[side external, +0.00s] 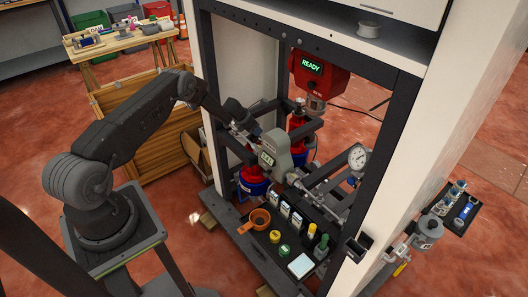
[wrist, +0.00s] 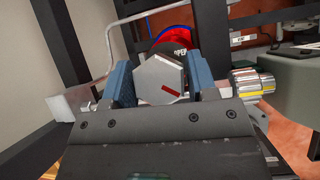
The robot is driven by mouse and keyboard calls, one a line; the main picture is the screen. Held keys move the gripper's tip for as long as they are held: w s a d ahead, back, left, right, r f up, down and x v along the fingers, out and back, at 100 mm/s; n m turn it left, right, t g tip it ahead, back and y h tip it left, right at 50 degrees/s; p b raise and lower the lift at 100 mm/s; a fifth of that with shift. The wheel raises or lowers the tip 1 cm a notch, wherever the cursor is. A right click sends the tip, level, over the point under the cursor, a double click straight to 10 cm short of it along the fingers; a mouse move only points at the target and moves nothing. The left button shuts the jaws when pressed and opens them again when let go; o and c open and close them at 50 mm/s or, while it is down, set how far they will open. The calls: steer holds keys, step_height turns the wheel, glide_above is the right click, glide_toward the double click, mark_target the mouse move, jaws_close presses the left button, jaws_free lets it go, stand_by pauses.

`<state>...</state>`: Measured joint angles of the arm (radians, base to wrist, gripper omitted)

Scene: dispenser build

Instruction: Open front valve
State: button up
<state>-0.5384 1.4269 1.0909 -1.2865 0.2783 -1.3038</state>
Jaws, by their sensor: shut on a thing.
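The front valve's grey hexagonal knob (wrist: 158,80) sits between my two blue finger pads in the wrist view. Its flat face carries a short red mark, slightly tilted, at the lower right. Behind the knob is a round red and blue dial (wrist: 178,38) with partly covered lettering. My gripper (side external: 239,117) is shut on the knob, at the left side of the dispenser frame in the side view. There the knob itself is mostly hidden by my wrist and too small to make out.
A red unit (side external: 318,78) reading READY hangs above. A pressure gauge (side external: 357,158) is further right. Dark frame posts surround the work.

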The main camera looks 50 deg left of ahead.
steer(key=shift+d+n+y, duration=0.1)
steer(key=shift+n+y, duration=0.5)
steer(key=shift+n, duration=0.4)
steer(key=shift+n+y, duration=0.4)
steer(key=shift+n, duration=0.3)
steer(key=o, duration=0.9)
steer(key=shift+c, duration=0.6)
steer(key=shift+o, duration=0.5)
steer(key=shift+r, duration=3.5)
